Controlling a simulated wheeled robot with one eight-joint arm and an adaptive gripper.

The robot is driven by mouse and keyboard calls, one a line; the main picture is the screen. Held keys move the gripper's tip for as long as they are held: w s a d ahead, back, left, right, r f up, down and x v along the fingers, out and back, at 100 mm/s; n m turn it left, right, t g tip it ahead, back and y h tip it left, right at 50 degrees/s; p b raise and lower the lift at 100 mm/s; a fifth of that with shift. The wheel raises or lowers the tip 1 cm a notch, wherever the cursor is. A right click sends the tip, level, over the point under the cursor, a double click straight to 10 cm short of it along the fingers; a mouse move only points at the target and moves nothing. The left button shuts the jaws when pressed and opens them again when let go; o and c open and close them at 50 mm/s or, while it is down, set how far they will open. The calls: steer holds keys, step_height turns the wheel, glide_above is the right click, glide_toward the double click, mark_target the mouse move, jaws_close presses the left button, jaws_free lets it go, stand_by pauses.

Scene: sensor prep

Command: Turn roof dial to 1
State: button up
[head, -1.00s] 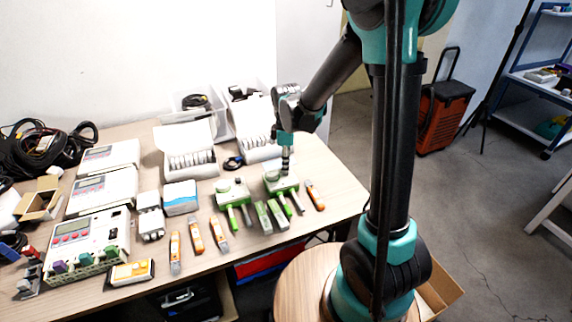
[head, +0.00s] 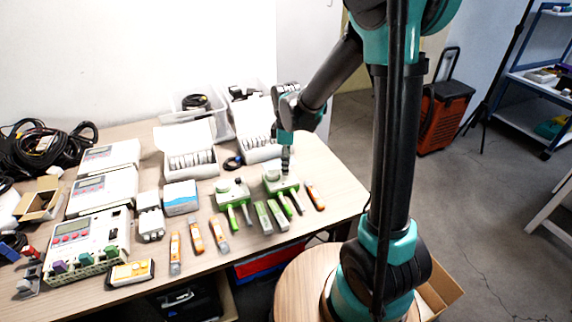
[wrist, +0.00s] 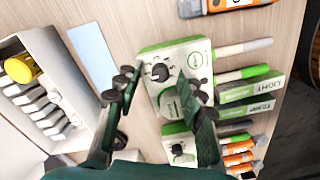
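A white and green sensor unit (wrist: 178,75) lies on the table under my gripper. The marks are too small to read surely, and I see no readable "roof" label. In the head view this is the right-hand unit (head: 279,183). A second similar unit (wrist: 180,146) lies alongside.
Green and white sticks marked LIGHT (wrist: 250,88) and TEMP (wrist: 250,107) lie beside the units. An orange tool (wrist: 225,5) is close by. An open white box (head: 185,162) stands behind. White devices (head: 90,235) and cables (head: 45,145) fill the left side.

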step_height(320, 180, up, 12)
steer(key=shift+w+f, duration=0.15)
steer(key=shift+f, duration=0.05)
steer(key=shift+d, duration=0.1)
stand_by(0.3)
steer(key=s+d+f+m+t, duration=0.1)
steer(key=s+d+f+m, duration=0.2)
steer(key=s+d+m, duration=0.2)
steer(key=s+d+f+m+t, duration=0.2)
steer(key=s+d+f+m, duration=0.2)
steer(key=s+d+m, duration=0.1)
steer(key=s+d+f+m+t, duration=0.1)
steer(key=s+d+f+m, duration=0.3)
steer(key=s+d+m, duration=0.2)
steer(key=shift+d+m, duration=0.5)
steer(key=shift+d, duration=0.55)
steer(key=shift+w, duration=0.1)
